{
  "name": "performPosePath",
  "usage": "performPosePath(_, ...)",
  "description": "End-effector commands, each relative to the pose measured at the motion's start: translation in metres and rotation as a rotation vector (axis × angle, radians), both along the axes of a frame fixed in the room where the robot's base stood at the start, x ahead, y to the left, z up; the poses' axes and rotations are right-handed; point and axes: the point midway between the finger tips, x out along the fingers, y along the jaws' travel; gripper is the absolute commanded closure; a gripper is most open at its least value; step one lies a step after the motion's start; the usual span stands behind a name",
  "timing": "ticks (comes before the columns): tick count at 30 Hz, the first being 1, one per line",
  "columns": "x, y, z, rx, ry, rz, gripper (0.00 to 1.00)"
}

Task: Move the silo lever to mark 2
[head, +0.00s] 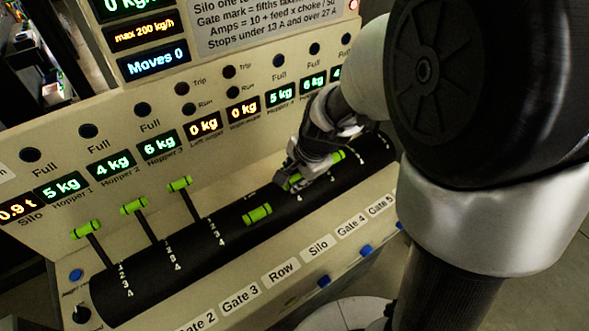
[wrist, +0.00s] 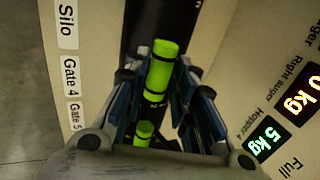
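The silo lever has a bright green handle (head: 294,183) on the dark drum, in line with the Silo label (head: 317,244). My gripper (head: 305,172) is down at this handle, its fingers on either side. In the wrist view a green handle (wrist: 160,70) lies between the fingertips of my gripper (wrist: 160,78). The fingers are close to its sides, but I cannot tell whether they press on it. The silo lever's mark digits are partly hidden by my gripper.
Another green handle (head: 337,156) stands just right of my gripper and the row lever (head: 257,214) just left. Three more levers, such as this one (head: 180,184), stand farther left. The panel of displays rises behind. The moves display (head: 153,62) reads 0.

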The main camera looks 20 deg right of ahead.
Motion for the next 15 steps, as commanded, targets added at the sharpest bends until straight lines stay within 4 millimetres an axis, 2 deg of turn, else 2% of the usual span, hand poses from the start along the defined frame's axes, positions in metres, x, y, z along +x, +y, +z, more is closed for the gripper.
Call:
performPosePath(2,-0.0001,0.0,0.0001,0.0,0.0,0.0,0.84)
performPosePath(9,0.0,0.0,0.0001,0.0,0.0,0.0,1.0)
performPosePath(15,0.0,0.0,0.0001,0.0,0.0,0.0,1.0)
